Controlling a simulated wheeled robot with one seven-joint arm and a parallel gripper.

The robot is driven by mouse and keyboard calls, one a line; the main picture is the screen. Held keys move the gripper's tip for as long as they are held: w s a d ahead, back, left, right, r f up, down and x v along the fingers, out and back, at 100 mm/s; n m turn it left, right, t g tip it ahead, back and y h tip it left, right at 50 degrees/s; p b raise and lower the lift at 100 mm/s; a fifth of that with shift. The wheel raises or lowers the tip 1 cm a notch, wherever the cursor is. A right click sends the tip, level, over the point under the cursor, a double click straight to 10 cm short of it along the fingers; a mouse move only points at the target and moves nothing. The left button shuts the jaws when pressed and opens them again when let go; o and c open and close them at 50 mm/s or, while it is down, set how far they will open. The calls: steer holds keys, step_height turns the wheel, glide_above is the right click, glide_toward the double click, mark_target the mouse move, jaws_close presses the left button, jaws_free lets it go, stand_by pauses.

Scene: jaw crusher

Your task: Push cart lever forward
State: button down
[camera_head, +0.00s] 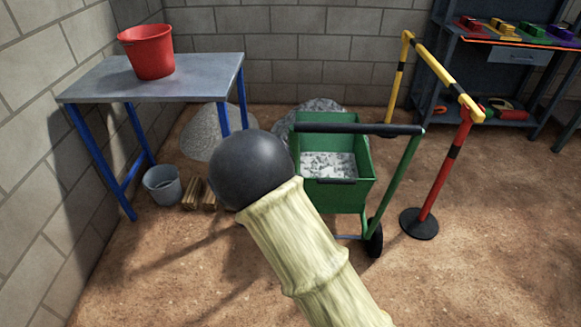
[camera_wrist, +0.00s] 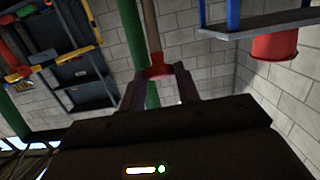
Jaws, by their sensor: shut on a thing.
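The green cart (camera_head: 333,196) stands in the middle of the head view, with grey rubble (camera_head: 326,166) in its bin. Its green side rails carry a black handle bar (camera_head: 370,129). In the wrist view, which is upside down, my gripper (camera_wrist: 160,74) is shut on the red end of a thin brown rod (camera_wrist: 150,25). A green rail (camera_wrist: 131,35) runs close beside the rod. I cannot tell for sure whether the rod is the cart lever. My gripper and the rod are not visible in the head view, where my arm covers the cart's left side.
A blue-legged table (camera_head: 150,82) with a red bucket (camera_head: 150,52) is at the left. A grey bucket (camera_head: 162,184) sits beneath it. A yellow, red and black barrier (camera_head: 432,68) stands close right of the cart. Open dirt floor lies in front.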

steer(key=shift+w+a+r, duration=0.1)
steer(key=shift+w+r, duration=0.5)
steer(key=shift+w, duration=0.05)
steer(key=c, duration=1)
jaws_free()
steer(key=shift+s+r, duration=0.15)
steer(key=shift+c, duration=0.2)
steer(key=shift+s, duration=0.1)
